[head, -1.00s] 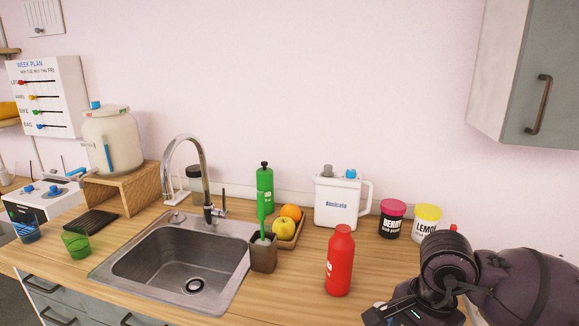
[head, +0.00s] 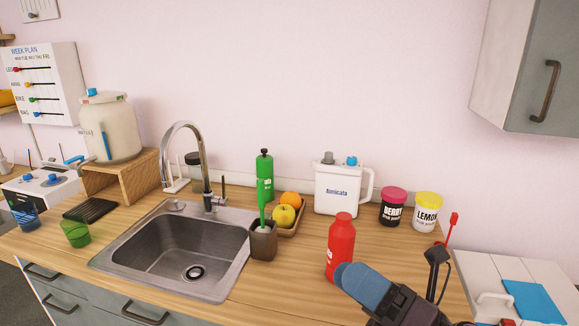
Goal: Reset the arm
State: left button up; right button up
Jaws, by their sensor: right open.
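My right gripper (head: 362,281) is at the lower right of the head view, in front of the counter's right part. Its blue finger part points up and left, with its tip close to the lower part of the red bottle (head: 341,245) in the picture; I cannot tell if they touch. The gripper is open, and I see nothing held in it. Its dark body runs off the bottom edge. My left gripper and left arm are not in view.
The sink (head: 182,250) with its tall faucet (head: 203,170) is left of the gripper. A brush cup (head: 263,241), a fruit tray (head: 290,228), a white jug (head: 339,190) and two jars (head: 393,208) stand behind. A white box (head: 480,272) with a blue panel is at right.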

jog(key=w+d+f+m+t+h, duration=0.1)
jog(key=d+f+m+t+h, duration=0.2)
jog(key=d+f+m+h, duration=0.75)
jog(key=w+d+f+m+t+h, duration=0.1)
jog(key=d+f+m+t+h, duration=0.35)
jog(key=m+h, duration=1.05)
jog(key=s+d+f+m+g+y, duration=0.2)
jog(key=s+f+m+g, duration=0.45)
jog(key=s, duration=0.35)
jog(key=s+d+f+m+g+y, duration=0.2)
jog(key=s+f+m+g, duration=0.45)
jog(key=s+g, duration=0.2)
jog(key=w+f+n+t, duration=0.1)
jog(key=w+f+t, duration=0.5)
jog(key=f+t, duration=0.2)
jog(key=shift+w+f+y, duration=0.4)
jog(key=shift+f+y, duration=0.05)
jog(key=shift+f, duration=0.95)
